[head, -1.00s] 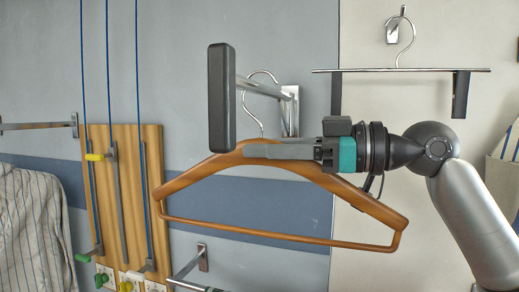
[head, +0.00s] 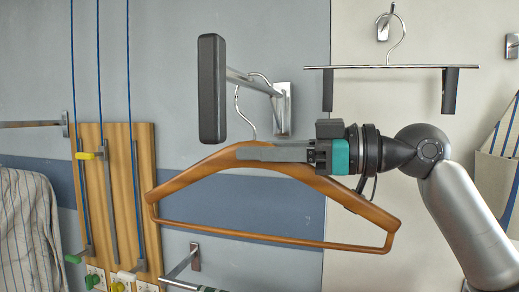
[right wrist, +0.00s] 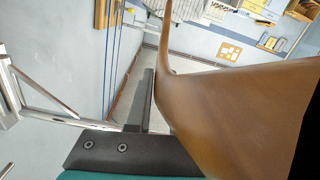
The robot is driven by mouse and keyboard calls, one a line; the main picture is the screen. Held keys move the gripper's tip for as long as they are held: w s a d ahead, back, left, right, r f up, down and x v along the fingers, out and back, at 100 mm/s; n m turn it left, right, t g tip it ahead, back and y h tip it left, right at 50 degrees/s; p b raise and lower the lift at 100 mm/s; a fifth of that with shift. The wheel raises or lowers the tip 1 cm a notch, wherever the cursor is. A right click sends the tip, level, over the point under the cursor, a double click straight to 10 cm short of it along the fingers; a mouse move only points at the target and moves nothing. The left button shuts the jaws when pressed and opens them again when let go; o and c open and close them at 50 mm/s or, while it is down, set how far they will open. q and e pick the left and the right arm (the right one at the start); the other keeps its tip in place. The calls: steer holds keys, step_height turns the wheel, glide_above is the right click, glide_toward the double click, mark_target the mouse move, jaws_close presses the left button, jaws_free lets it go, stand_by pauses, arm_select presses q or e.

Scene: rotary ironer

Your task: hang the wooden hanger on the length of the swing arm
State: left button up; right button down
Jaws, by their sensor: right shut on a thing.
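The wooden hanger (head: 185,178) hangs roughly level in the head view, its bar below and its metal hook (head: 237,103) upward. My right gripper (head: 242,153) is shut on the hanger's top just below the hook. The swing arm (head: 245,82) is a metal bar running from a black end pad (head: 212,90) to a wall plate (head: 283,108). In the right wrist view the hanger's wood (right wrist: 225,110) fills the right side beside a black finger (right wrist: 135,150). My left gripper is not seen.
A second hanger with black clips (head: 390,67) hangs on a wall hook at upper right. A wooden board (head: 118,200) with blue cords and a striped shirt (head: 30,225) are at left. A lower metal bar on a bracket (head: 194,257) sits below the hanger.

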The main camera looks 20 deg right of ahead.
steer(key=c, duration=0.7)
jaws_free()
steer(key=shift+f, duration=0.1)
steer(key=shift+s+d, duration=0.25)
steer(key=shift+d, duration=0.15)
steer(key=b+v, duration=0.5)
steer(key=v, duration=0.8)
steer(key=shift+s+d, duration=0.45)
steer(key=shift+d, duration=0.1)
